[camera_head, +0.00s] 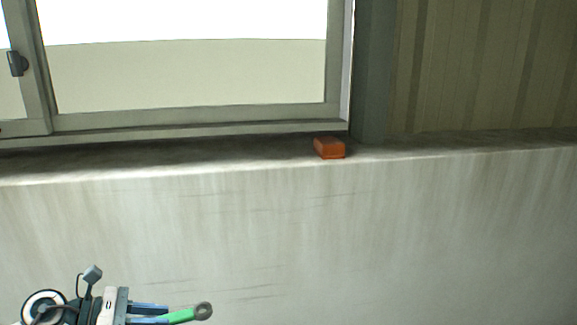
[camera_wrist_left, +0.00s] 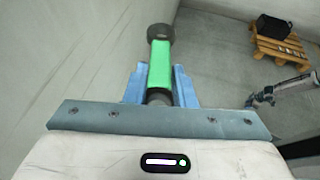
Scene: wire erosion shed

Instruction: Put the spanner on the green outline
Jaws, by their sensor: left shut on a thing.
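The spanner (camera_head: 183,316) has a green handle and a dark grey ring end. My left gripper (camera_head: 150,315) is shut on it at the lower left of the head view, in front of the pale wall. In the left wrist view the spanner (camera_wrist_left: 160,62) stands out beyond the blue fingers of my left gripper (camera_wrist_left: 160,85), with its ring end farthest from the gripper. No green outline shows in either view.
An orange block (camera_head: 329,148) sits on the window ledge (camera_head: 200,160) above the pale wall. In the left wrist view a wooden pallet (camera_wrist_left: 278,48) with a black case (camera_wrist_left: 274,27) stands on the grey floor at the upper right. The space around the held spanner looks clear.

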